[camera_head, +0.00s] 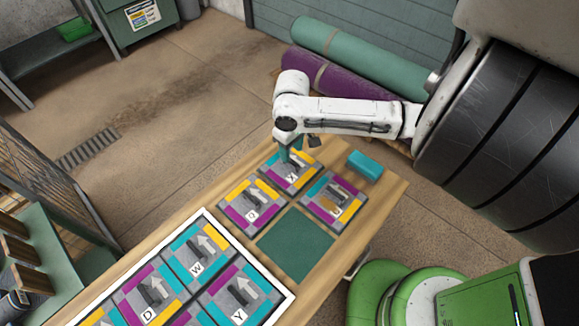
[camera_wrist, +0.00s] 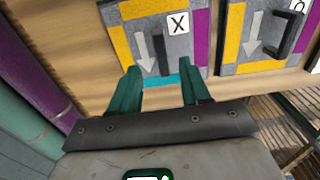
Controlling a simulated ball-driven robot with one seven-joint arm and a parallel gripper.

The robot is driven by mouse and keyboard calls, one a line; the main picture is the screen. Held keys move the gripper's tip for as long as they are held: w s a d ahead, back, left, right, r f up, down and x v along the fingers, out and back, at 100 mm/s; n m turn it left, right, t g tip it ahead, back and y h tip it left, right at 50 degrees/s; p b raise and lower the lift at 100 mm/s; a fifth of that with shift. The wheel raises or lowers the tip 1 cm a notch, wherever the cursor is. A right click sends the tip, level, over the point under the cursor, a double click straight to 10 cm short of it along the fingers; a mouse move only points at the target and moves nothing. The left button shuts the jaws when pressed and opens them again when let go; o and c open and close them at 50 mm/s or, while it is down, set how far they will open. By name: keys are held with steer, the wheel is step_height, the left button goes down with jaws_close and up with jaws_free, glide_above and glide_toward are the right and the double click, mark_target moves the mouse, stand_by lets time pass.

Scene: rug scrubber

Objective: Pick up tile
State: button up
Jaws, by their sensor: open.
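Several square tiles lie on a wooden table, each grey with coloured edge strips, an arrow and a dark raised handle. The tile marked X (camera_head: 304,180) is at the table's far end. In the wrist view the X tile (camera_wrist: 185,48) shows its handle between and beyond my fingertips. My gripper (camera_wrist: 161,76) has its two green fingers apart, with nothing between them in its grasp. In the head view my gripper (camera_head: 287,150) is over the far edge of the X tile and hides part of it. Whether it touches the tile is unclear.
Other loose tiles sit at left (camera_head: 240,212) and right (camera_head: 322,208) around a bare green square (camera_head: 297,245). A white-framed board (camera_head: 284,294) holds W, D and Y tiles. A blue block (camera_head: 365,165) lies at the table's right edge. Rolled rugs (camera_head: 350,52) lie behind.

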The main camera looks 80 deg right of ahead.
mark_target(291, 160)
steer(key=shift+a+f, duration=0.15)
steer(key=shift+f, duration=2.5)
jaws_close()
